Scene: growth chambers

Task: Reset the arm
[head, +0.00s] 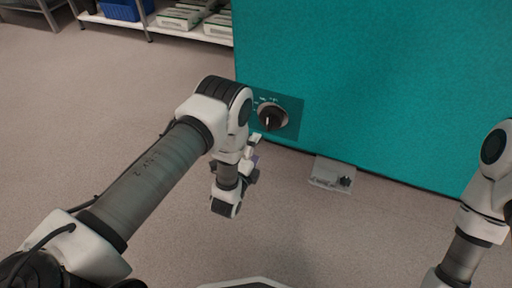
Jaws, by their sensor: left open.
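My left arm comes in from the left and reaches toward the teal cabinet (380,80). My left gripper (254,160) is partly hidden behind its own wrist; it is open, and I see nothing held in it. It shows just below and left of a black rotary knob (271,117) on the cabinet's front panel. I cannot tell how far the gripper is from the panel. My right arm stands at the right edge, and its gripper is out of the frame.
A small grey box with a black part (331,174) sits low at the foot of the cabinet. A shelf (118,22) at the back left holds a blue bin (125,8) and several pale trays. The speckled floor (80,110) on the left is clear.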

